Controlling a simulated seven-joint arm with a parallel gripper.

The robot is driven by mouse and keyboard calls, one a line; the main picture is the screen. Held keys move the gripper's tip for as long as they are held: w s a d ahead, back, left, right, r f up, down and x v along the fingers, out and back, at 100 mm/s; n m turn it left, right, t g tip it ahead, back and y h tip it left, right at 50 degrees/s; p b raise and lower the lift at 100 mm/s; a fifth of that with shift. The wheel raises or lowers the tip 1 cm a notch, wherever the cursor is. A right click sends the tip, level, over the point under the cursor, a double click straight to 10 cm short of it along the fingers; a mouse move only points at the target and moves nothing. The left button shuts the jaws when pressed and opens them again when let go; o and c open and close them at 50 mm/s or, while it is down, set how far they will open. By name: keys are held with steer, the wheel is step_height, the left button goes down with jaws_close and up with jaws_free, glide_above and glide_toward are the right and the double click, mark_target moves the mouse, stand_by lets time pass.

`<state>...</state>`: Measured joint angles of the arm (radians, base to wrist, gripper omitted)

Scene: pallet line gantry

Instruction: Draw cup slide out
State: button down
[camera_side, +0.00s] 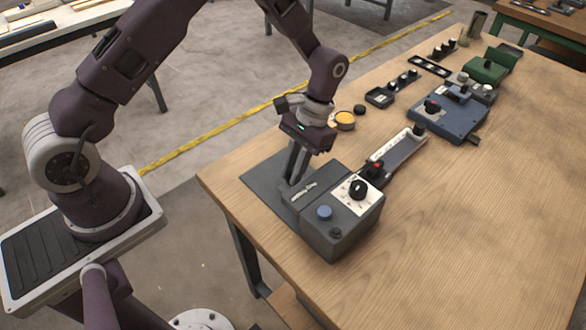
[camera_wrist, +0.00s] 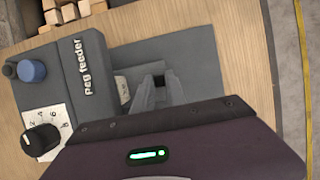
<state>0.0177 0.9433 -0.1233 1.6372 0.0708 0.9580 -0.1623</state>
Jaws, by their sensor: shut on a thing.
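My gripper (camera_side: 292,178) points down just beside the box's label side, over a dark grey mat. In the wrist view my gripper (camera_wrist: 158,84) is shut on a small dark piece, mostly hidden between the fingers. A pale tag (camera_wrist: 122,90) with unreadable lettering lies between the feeder and the fingers. I cannot tell how far the cup slide stands out.
The dark mat (camera_side: 258,180) reaches toward the table's left edge. A grey rail (camera_side: 400,148) extends behind the feeder. A yellow-topped round container (camera_side: 345,118), a blue device (camera_side: 448,115) and a green device (camera_side: 487,68) stand farther back. The table's right side is bare.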

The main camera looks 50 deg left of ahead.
steer(key=shift+a, duration=0.1)
stand_by(0.8)
steer(key=a, duration=0.7)
steer(key=shift+r, duration=0.1)
steer(key=shift+w, duration=0.1)
steer(key=c, duration=1.4)
jaws_free()
steer(key=shift+o, duration=0.2)
steer(key=v, duration=0.7)
